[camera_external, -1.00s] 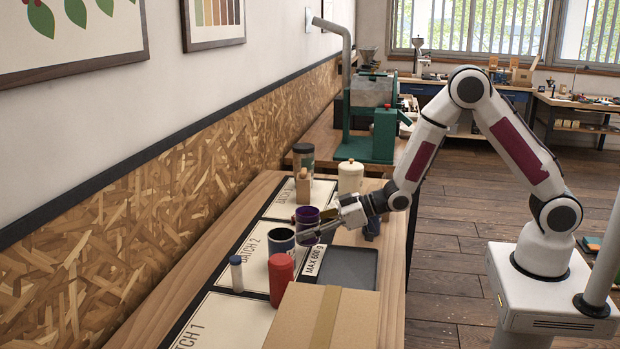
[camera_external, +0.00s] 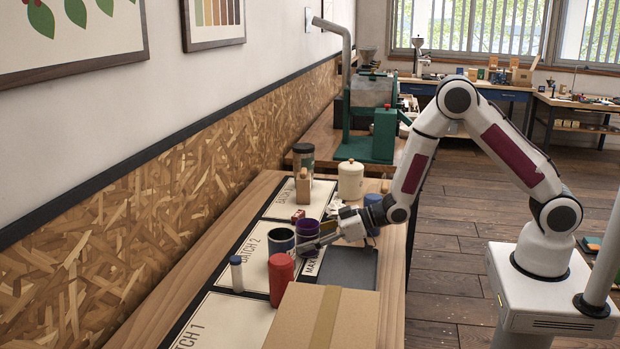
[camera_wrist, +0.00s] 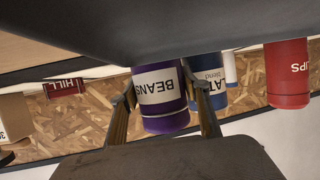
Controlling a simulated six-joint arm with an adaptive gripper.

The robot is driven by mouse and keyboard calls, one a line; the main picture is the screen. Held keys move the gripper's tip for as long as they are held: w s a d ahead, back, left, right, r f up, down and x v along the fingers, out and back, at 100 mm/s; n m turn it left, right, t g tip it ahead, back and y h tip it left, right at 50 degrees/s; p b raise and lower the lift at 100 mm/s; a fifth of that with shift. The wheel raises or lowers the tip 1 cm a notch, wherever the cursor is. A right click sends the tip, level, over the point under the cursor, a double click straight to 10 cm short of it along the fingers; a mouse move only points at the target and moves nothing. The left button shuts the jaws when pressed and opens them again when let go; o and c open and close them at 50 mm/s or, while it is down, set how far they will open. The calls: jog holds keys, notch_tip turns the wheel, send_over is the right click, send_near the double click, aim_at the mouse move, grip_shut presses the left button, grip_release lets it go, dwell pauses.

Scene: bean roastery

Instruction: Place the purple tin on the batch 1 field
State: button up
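The purple tin (camera_external: 307,232) stands out beside the dark blue tin at the right part of the batch 2 field (camera_external: 255,252). In the wrist view the purple tin (camera_wrist: 162,97) shows a white BEANS label and fills the space between my fingertips. My gripper (camera_external: 318,243) reaches in from the right and is shut on it; it also shows in the wrist view (camera_wrist: 159,88). I cannot tell whether the tin's base touches the table. The batch 1 field (camera_external: 222,325) is at the near end, partly covered by a cardboard box.
The dark blue tin (camera_external: 281,242), a red can (camera_external: 281,278) and a small blue-capped bottle (camera_external: 236,272) stand near the tin. The cardboard box (camera_external: 330,320) is at the front. A dark plate (camera_external: 350,265) lies to the right. A red box (camera_external: 298,215) stands behind.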

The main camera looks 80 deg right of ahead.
jog(key=shift+o, duration=1.3)
jog(key=shift+r, duration=0.2)
jog(key=shift+v, duration=6)
jog(key=shift+r, duration=0.15)
